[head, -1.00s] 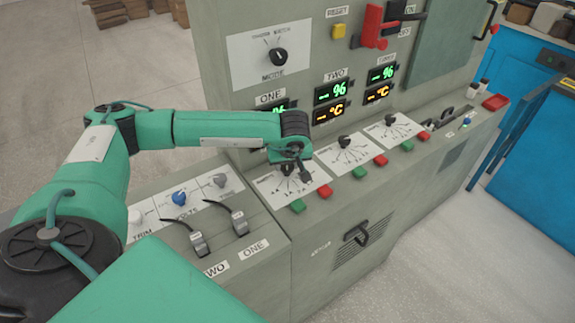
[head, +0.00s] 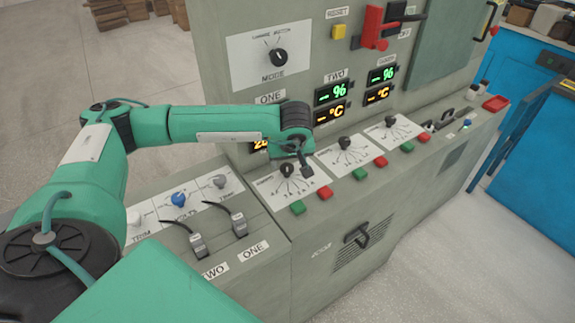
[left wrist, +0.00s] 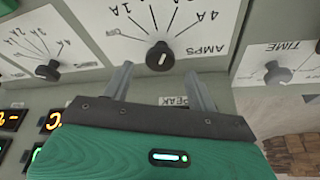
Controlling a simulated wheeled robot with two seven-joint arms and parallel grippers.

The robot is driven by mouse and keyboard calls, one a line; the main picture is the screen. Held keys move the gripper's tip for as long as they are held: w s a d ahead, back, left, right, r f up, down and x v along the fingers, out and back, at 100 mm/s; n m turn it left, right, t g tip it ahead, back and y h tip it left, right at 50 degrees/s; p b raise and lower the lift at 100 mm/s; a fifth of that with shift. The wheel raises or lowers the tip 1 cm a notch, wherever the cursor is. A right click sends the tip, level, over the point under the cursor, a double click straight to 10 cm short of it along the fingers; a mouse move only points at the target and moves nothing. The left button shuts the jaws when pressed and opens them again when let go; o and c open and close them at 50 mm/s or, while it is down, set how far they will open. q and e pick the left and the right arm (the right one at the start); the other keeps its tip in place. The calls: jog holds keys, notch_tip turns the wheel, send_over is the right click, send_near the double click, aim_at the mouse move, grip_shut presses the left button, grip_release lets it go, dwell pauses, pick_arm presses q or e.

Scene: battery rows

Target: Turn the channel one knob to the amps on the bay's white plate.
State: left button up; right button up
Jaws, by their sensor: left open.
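The channel one knob (head: 286,170) is black and sits on a white dial plate (head: 303,188) on the sloping panel, below the display labelled ONE. In the left wrist view the same knob (left wrist: 160,57) shows a white pointer mark, and its plate reads AMPS with marks such as 1A and 4A. My left gripper (head: 305,173) hangs over this plate, beside the knob. In the left wrist view its two fingers (left wrist: 159,82) are apart, short of the knob, with nothing between them. The bay's white plate naming the amps cannot be made out. My right gripper is not in view.
Similar dials stand to the right, channel two (head: 344,143) and a third (head: 390,121). Green (head: 297,208) and red (head: 325,191) buttons line the panel's front edge. A mode knob (head: 278,57) is above.

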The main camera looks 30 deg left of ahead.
pick_arm(q)
jog(key=b+v, duration=0.1)
jog(key=v, duration=0.9)
jog(key=shift+r, duration=0.25)
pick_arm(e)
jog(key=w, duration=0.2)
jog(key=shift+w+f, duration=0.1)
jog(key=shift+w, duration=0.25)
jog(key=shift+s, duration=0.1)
